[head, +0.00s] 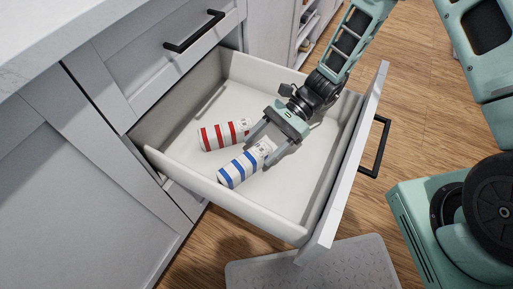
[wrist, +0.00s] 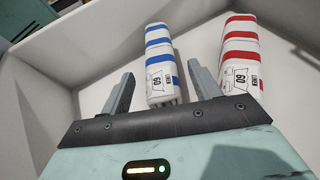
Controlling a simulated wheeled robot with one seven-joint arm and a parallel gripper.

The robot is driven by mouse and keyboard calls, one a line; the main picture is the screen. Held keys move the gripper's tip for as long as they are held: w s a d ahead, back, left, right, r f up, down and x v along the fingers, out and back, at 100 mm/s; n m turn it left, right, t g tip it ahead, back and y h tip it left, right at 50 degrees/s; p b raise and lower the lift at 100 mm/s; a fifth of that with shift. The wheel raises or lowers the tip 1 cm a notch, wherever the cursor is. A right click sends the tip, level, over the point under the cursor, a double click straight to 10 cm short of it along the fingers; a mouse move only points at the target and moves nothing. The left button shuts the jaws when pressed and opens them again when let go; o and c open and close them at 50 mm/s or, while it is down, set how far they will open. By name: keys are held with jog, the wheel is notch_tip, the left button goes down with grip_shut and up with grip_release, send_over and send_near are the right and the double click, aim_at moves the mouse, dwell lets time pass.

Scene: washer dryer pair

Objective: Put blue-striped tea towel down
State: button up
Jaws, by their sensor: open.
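The blue-striped tea towel (head: 240,168) is a rolled white bundle with blue bands, lying on the floor of the open drawer in the head view. My gripper (head: 262,152) is open over the drawer, with its fingers around the towel's near end. In the wrist view the blue-striped towel (wrist: 160,65) lies between the two open fingers of my gripper (wrist: 157,78), with a gap beside the left finger. The towel's end is partly hidden behind the gripper body.
A red-striped towel (head: 224,134) lies beside the blue one in the same drawer (head: 290,222); it also shows in the wrist view (wrist: 242,55). The drawer walls stand close around. Free drawer floor lies toward the front. A grey mat (head: 315,265) is on the wooden floor.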

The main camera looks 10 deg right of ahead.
jog(key=p+v, duration=0.2)
jog(key=v, duration=0.7)
jog(key=s+a+r+n+t+h, duration=0.1)
jog(key=s+r+n+t+h, duration=0.5)
jog(key=s+r+n+h, duration=0.5)
jog(key=s+r+n, duration=0.5)
jog(key=r+n, duration=0.3)
jog(key=shift+s+r+n+t, duration=0.2)
jog(key=shift+s+n+t, duration=0.05)
jog(key=shift+n+t, duration=0.15)
